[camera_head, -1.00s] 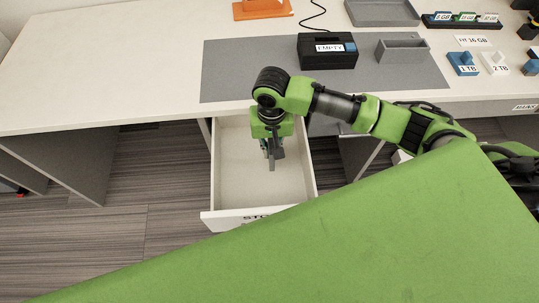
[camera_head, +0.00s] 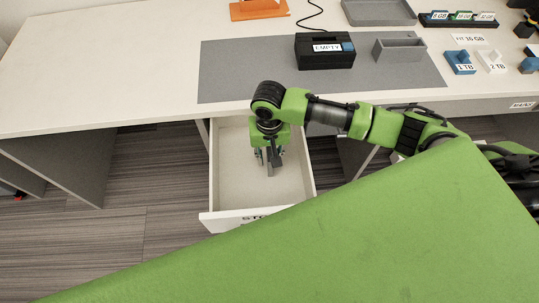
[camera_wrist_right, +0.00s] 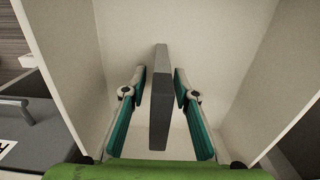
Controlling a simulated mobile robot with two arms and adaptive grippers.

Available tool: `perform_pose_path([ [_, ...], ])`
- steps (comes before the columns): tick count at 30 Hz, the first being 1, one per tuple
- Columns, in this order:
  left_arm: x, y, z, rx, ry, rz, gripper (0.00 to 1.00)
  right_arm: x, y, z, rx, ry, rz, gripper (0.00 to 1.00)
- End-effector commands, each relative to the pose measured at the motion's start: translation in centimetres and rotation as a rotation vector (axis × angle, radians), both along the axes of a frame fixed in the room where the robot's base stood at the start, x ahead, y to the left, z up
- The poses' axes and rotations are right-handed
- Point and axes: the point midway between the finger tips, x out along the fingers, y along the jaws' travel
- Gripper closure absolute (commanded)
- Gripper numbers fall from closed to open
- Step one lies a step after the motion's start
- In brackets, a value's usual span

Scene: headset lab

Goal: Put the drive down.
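The drive is a dark grey slab (camera_wrist_right: 160,105) in the open drawer, seen edge-on between the fingers of my right gripper (camera_wrist_right: 160,72) in the wrist view. My left gripper is out of view.
Above the drawer, the desk holds a grey mat (camera_head: 240,75), a black dock (camera_head: 322,60) with an EMPTY label, and a grey open box (camera_head: 400,50). Labelled blue and white drives stand at the right. Drawer walls surround the gripper closely.

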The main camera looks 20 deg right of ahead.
Motion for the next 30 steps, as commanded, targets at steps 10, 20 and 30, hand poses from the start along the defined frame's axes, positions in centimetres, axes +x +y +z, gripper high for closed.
perform_pose_path([
  [10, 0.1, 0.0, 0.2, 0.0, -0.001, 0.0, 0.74, 0.2, 0.1, 4.1, 0.002, -0.004, 0.0, 0.73],
  [20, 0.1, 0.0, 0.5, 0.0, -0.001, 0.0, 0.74, 0.1, 0.1, 10.6, 0.001, -0.002, 0.0, 0.73],
  [30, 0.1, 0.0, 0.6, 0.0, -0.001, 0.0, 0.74, 0.0, 0.0, 12.3, 0.0, 0.001, 0.0, 0.73],
])
